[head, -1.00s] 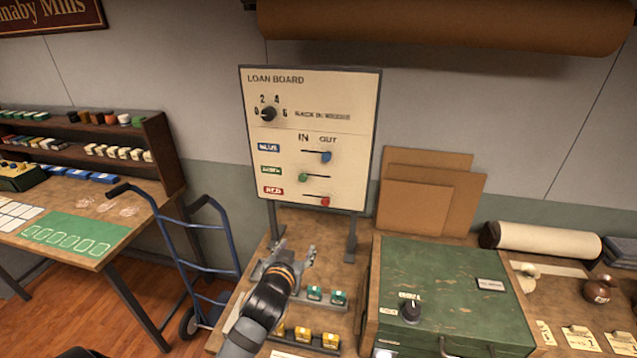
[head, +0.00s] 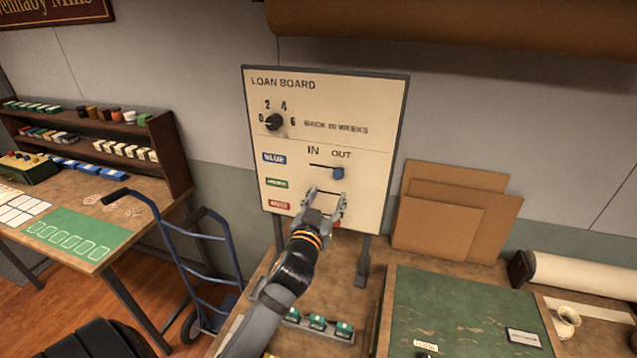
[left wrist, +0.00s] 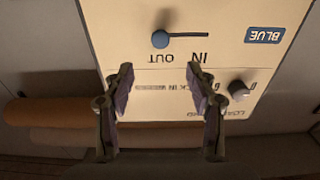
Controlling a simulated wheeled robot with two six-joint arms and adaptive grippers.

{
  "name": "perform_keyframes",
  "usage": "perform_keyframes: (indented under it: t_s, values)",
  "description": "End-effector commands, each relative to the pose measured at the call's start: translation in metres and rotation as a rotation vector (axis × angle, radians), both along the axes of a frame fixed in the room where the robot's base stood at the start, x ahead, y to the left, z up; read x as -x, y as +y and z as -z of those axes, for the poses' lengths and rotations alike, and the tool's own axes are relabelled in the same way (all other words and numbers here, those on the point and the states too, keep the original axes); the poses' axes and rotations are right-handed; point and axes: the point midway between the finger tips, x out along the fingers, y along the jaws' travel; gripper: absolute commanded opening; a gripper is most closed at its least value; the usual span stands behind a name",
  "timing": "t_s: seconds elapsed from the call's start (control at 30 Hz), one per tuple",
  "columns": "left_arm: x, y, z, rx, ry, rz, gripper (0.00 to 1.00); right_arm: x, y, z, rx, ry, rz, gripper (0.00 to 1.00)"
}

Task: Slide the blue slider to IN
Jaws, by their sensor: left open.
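The loan board (head: 380,110) stands upright at the back of the table. Its blue slider knob (head: 338,173) sits at the right end of its slot, under OUT, on the row with the BLUE label (head: 274,158). The left wrist view, upside down, shows the same blue knob (left wrist: 160,40) at the OUT end of the slot. My left gripper (head: 326,198) is open and empty in front of the board, just below the blue knob in the head view. It covers most of the green and red slider rows. The wrist view shows its two fingers (left wrist: 160,115) apart. My right gripper is not seen.
A dial (head: 275,122) is on the board above the sliders. A green box (head: 460,310) sits on the table at right, with brown boards (head: 440,235) leaning behind it. A hand truck (head: 205,265) stands at left.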

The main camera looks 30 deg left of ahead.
Motion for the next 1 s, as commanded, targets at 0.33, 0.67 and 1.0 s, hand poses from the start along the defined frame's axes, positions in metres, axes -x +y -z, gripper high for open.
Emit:
perform_keyframes:
  t_s: [0.33,0.67,1.0]
  values:
    - [-0.04,0.01,-0.002,0.0,-0.002,-0.001,0.57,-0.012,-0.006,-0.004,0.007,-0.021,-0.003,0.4]
    - [-0.078,0.021,-0.002,-0.001,-0.001,-0.001,0.57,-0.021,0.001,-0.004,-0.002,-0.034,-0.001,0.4]
    - [-0.098,0.026,-0.002,0.0,-0.001,0.0,0.57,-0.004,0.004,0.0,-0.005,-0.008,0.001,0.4]
